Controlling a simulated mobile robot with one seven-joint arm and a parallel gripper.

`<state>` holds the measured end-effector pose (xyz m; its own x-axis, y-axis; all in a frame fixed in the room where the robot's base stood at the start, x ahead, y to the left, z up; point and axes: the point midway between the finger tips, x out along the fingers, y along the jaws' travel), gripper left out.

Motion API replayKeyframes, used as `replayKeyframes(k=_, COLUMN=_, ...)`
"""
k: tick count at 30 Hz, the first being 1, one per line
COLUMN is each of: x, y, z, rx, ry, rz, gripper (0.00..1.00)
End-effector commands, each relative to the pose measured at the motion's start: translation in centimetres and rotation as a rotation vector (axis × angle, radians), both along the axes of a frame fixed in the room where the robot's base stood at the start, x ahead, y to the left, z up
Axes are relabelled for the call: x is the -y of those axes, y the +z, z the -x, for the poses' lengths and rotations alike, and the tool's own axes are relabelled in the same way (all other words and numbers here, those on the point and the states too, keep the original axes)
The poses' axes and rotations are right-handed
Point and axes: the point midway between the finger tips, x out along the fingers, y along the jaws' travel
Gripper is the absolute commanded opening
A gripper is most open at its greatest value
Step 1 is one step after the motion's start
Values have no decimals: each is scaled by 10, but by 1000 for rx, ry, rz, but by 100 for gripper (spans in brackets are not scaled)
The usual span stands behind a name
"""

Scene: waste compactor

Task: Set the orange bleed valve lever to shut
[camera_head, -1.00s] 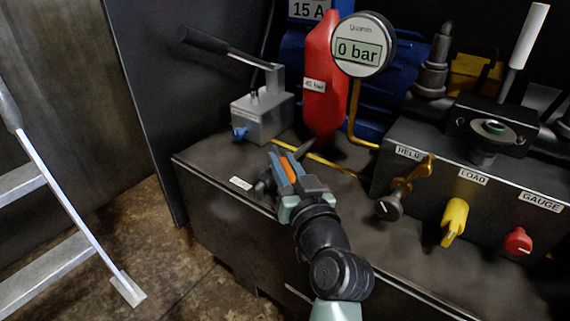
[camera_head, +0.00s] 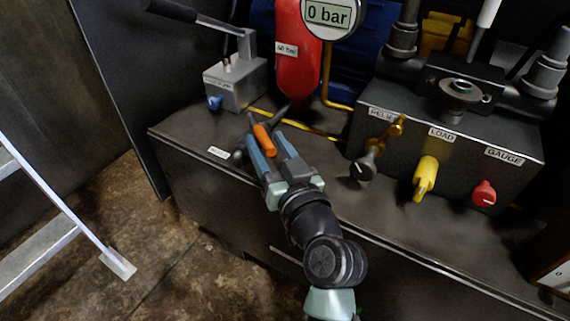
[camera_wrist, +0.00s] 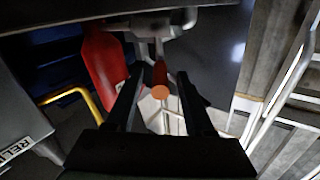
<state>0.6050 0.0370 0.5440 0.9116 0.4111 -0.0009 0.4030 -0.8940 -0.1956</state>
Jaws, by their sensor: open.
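The orange bleed valve lever (camera_head: 264,139) stands above the front left part of the dark bench top, near the red accumulator. My gripper (camera_head: 266,133) is open, and its two fingers reach towards the lever from the front right. In the head view the lever shows at the fingertips, close to the left finger. In the wrist view the round orange end of the lever (camera_wrist: 160,90) appears between the two fingertips (camera_wrist: 158,82), with gaps on both sides. I cannot tell how deep it lies between them. The valve body below is largely hidden by the gripper.
The red accumulator (camera_head: 298,55) and the grey pump block (camera_head: 236,82) with its long handle stand behind. A brass pipe (camera_head: 327,85) runs nearby. The gauge reads 0 bar.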

Motion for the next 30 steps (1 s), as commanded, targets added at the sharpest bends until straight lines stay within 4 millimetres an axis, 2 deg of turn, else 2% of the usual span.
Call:
replayKeyframes(k=6, x=20, y=2, z=42, rx=-4, ry=-4, rz=-2, gripper=53)
replayKeyframes(k=12, x=32, y=1, z=69, rx=-3, ry=-2, rz=-1, gripper=53)
replayKeyframes(k=18, x=36, y=1, z=80, rx=0, ry=-1, rz=0, gripper=53)
replayKeyframes(k=26, x=36, y=0, z=81, rx=0, ry=0, rz=0, gripper=53)
replayKeyframes(k=30, x=34, y=5, z=78, rx=-5, ry=-3, rz=17, gripper=28)
